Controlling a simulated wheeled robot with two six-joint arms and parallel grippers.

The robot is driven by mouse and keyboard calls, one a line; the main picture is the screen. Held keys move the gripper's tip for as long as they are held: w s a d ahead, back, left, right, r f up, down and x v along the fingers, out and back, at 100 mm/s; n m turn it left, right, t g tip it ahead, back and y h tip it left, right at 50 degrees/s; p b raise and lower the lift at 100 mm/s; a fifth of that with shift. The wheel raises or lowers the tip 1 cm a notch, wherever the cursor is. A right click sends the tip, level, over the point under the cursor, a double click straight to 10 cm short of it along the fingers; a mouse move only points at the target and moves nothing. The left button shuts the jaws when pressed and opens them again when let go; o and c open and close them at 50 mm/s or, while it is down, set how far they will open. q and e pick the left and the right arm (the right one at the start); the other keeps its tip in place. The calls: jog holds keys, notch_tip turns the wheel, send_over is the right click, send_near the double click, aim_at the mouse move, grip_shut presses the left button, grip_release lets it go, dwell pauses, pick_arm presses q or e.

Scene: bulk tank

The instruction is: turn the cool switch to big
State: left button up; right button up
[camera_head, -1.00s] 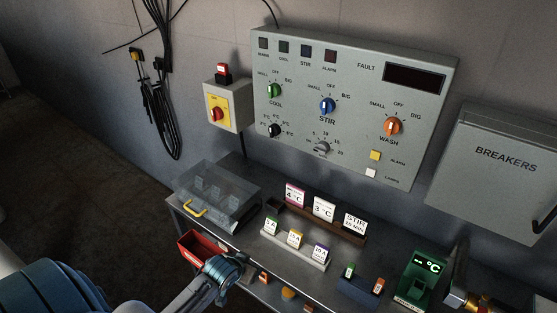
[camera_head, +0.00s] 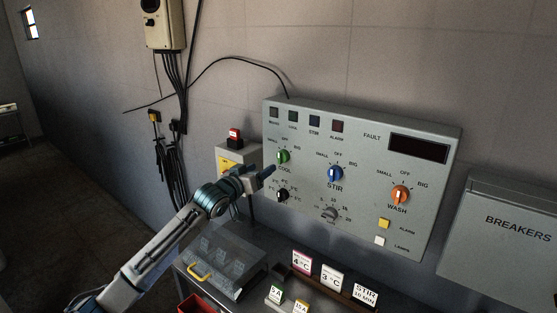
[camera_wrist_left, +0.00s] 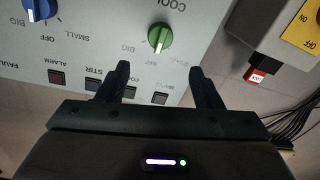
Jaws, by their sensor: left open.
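The green cool switch (camera_head: 283,157) is a round knob at the upper left of the grey control panel (camera_head: 370,240). Its pale pointer appears to face the OFF mark, with SMALL to its left and BIG to its right. My left gripper (camera_head: 268,171) is just left of and below the knob in the head view, in front of the panel. In the left wrist view, which is upside down, the open fingers (camera_wrist_left: 158,72) reach toward the green knob (camera_wrist_left: 160,38); nothing is between them. The knob sits beyond the fingertips, apart from them. My right gripper is out of view.
The blue stir knob (camera_head: 335,173) and black temperature dial (camera_head: 282,195) are close by. Below is a table with a clear-lidded box (camera_head: 235,262) and label cards.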

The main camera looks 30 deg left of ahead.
aim_at(279, 158)
pick_arm(q)
jog(key=w+p, duration=0.2)
jog(key=w, duration=0.6)
jog(key=shift+w+d, duration=0.1)
jog(key=shift+w, duration=0.25)
jog(key=shift+w+f+p, duration=0.15)
jog(key=shift+w+p, duration=0.15)
jog(key=shift+w, duration=0.55)
jog(key=c, duration=0.9)
jog(key=shift+c, duration=0.5)
